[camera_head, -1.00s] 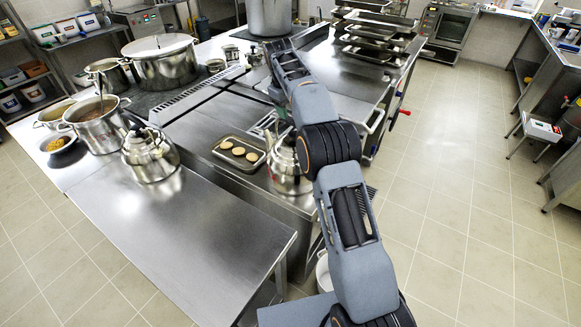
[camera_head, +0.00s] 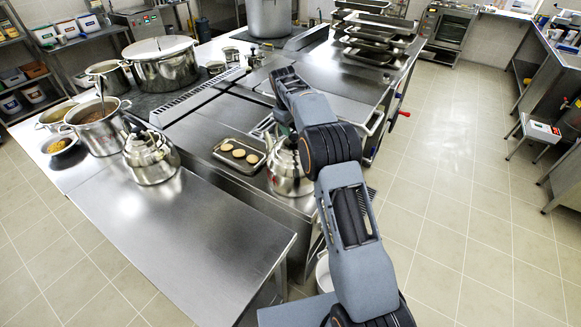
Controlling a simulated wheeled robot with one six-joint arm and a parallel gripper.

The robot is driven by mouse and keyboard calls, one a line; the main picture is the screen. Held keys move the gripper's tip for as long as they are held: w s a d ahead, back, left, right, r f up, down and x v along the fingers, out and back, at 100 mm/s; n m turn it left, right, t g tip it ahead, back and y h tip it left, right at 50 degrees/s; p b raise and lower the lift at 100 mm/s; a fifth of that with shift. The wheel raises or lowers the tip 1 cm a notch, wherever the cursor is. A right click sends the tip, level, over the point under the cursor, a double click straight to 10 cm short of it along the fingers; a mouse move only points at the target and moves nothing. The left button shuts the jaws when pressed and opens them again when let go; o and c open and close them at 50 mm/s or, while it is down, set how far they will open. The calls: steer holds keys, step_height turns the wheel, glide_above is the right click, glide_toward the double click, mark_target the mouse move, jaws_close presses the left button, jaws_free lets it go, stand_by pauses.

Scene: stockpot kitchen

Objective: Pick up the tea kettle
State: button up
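A shiny steel tea kettle (camera_head: 289,178) stands upright on the right end of the steel counter, partly behind my arm. My arm reaches over it, and my gripper (camera_head: 282,131) is low at the kettle's handle and lid. The fingers are too small and too hidden to show whether they are open or shut, or whether they touch the handle. A second similar kettle (camera_head: 150,160) with a dark handle stands on the lower steel table at the left, well apart from my gripper.
A tray (camera_head: 219,157) with several round patties lies just left of the nearer kettle. Pots, including a large lidded stockpot (camera_head: 163,68), stand at the back left. Stacked metal trays (camera_head: 375,45) are at the back right. The steel table (camera_head: 190,230) in front is clear.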

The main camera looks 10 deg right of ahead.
jaws_close()
stand_by(0.3)
stand_by(0.9)
steer(key=shift+w+r, duration=0.1)
steer(key=shift+r, duration=0.1)
